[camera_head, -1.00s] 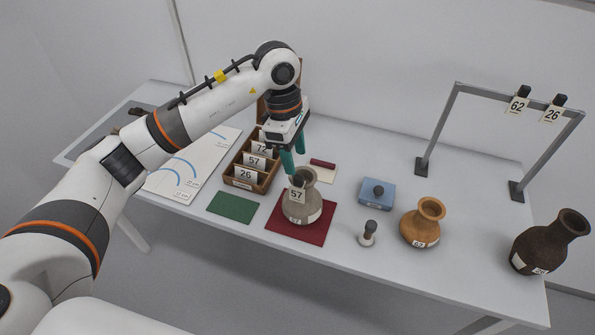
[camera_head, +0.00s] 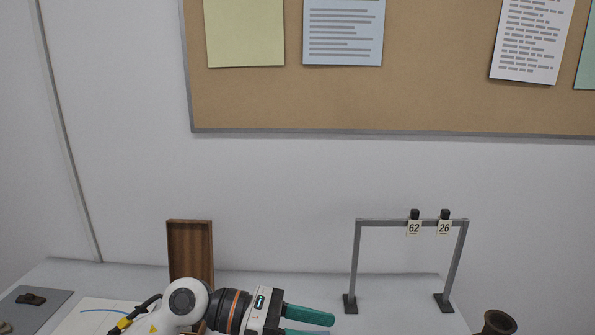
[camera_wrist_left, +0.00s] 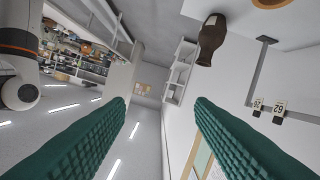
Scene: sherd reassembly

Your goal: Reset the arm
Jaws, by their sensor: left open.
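My left gripper (camera_head: 331,327) is at the bottom edge of the head view, with its teal fingers apart and pointing right. In the left wrist view its two fingers (camera_wrist_left: 160,103) are spread wide with nothing between them. The left arm's wrist shows low in the head view, in front of the upright wooden panel (camera_head: 190,250). My right gripper is in neither view. Most of the table top is below the head view.
A grey metal frame (camera_head: 358,262) with hanging tags 62 (camera_head: 414,228) and 26 (camera_head: 444,228) stands right of the gripper. A dark vase (camera_head: 497,323) is at the lower right. A cork board (camera_head: 400,105) hangs on the wall behind. A grey mat (camera_head: 38,312) lies at left.

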